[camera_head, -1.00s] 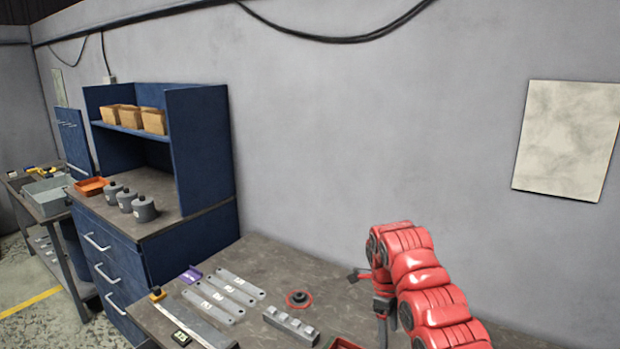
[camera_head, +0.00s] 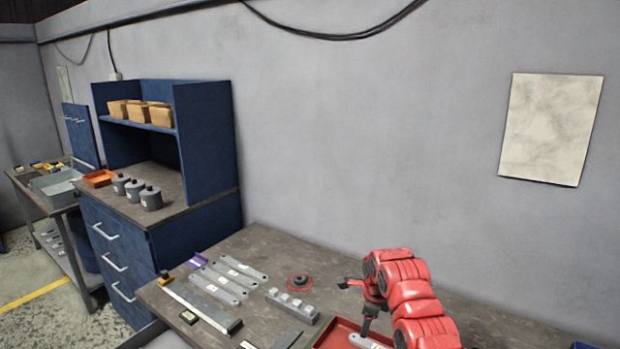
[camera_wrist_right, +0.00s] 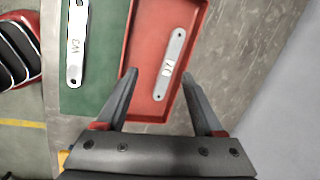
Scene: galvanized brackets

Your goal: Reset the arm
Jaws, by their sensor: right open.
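My right gripper (camera_wrist_right: 158,78) is open in the right wrist view. Its two dark fingers point at a red tray (camera_wrist_right: 146,62), and nothing is between them. A flat grey bracket with a dark marking (camera_wrist_right: 170,62) lies in the tray, beyond the fingertips. In the head view my red right arm comes in at the lower right, with the dark gripper (camera_head: 369,318) hanging beside the red tray (camera_head: 330,330). The bracket's end (camera_head: 365,341) shows in it. My left arm and gripper are not in view.
Several labelled brackets (camera_head: 228,279) lie on the dark workbench (camera_head: 262,242). A grey slotted block (camera_head: 292,306) and a round red-and-dark part (camera_head: 299,282) are nearer the tray. A bracket marked W3 (camera_wrist_right: 76,45) lies on a green surface. A blue cabinet (camera_head: 205,135) stands left.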

